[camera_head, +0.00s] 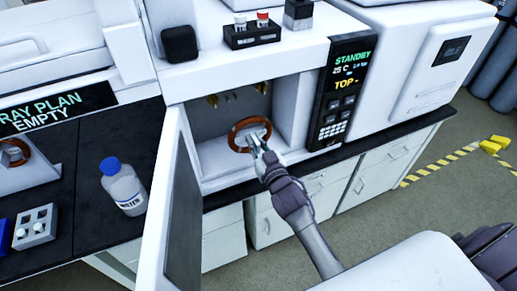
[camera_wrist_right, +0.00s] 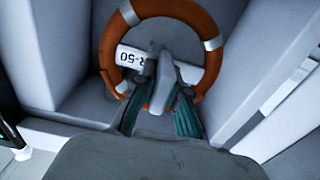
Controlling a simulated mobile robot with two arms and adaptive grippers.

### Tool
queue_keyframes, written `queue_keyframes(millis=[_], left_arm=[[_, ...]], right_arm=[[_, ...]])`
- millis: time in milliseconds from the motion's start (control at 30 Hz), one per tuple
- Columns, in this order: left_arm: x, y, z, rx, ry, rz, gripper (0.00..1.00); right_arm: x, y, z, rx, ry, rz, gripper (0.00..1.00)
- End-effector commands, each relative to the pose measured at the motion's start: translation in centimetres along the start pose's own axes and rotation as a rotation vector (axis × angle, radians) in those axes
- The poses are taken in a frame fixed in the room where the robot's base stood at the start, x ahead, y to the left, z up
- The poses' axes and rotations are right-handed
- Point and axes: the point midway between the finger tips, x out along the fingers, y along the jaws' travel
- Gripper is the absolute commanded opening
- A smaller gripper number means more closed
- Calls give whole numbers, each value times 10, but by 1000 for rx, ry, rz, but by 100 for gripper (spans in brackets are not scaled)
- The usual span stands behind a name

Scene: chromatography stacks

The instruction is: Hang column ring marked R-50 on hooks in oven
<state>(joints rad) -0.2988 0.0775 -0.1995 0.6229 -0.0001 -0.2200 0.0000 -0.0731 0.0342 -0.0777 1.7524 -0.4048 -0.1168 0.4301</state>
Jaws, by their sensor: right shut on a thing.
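The orange-brown column ring marked R-50 (camera_head: 236,140) is inside the open oven, in front of its back wall. In the right wrist view the ring (camera_wrist_right: 206,22) has silver bands and a white R-50 label (camera_wrist_right: 133,58), seen upside down. My right gripper (camera_head: 257,142) reaches in through the oven's opening; in the wrist view its fingers (camera_wrist_right: 160,90) are closed on the grey grip piece at the ring's centre. Brass-coloured hooks (camera_head: 212,100) show high in the oven, above the ring. The ring appears below them and apart from them. My left gripper is out of view.
The oven door (camera_head: 172,200) stands open at the left of the opening. The control panel (camera_head: 345,90) at the right reads STANDBY, 25 °C, TOP. A water bottle (camera_head: 124,188), another ring (camera_head: 14,152) on a stand and a vial block (camera_head: 36,226) are on the left bench.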

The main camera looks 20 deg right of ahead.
Motion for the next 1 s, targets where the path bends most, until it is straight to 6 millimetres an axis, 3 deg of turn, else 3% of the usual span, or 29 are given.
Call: queue_keyframes(millis=[1000], left_arm=[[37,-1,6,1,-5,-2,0]], right_arm=[[82,0,2,0,2,0,0]])
